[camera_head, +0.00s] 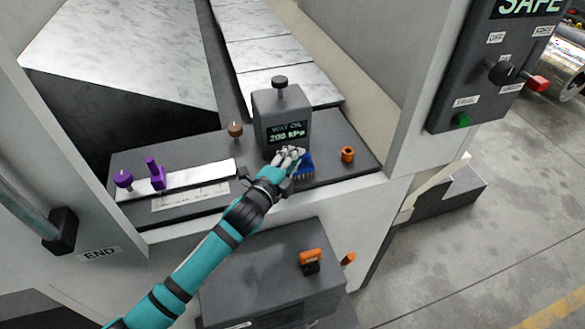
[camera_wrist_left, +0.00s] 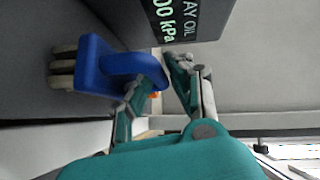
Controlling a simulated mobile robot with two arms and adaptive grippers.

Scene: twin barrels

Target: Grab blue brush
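The blue brush (camera_head: 306,166) stands on the dark ledge of the machine, just in front of the grey pressure unit. In the left wrist view the brush (camera_wrist_left: 98,68) shows a blue body, a looped handle and pale bristles. My left gripper (camera_head: 290,157) is at the brush, partly covering it in the head view. In the left wrist view the left gripper (camera_wrist_left: 160,85) has its fingers apart, with the end of the brush handle near the gap between them. Whether a finger touches the handle is hard to tell. My right gripper is not in view.
The grey pressure unit (camera_head: 281,112) with a display stands right behind the gripper. An orange knob (camera_head: 347,154) is to the right. Purple knobs (camera_head: 157,172) and a brown knob (camera_head: 235,130) are to the left. A control panel (camera_head: 490,70) hangs at the right.

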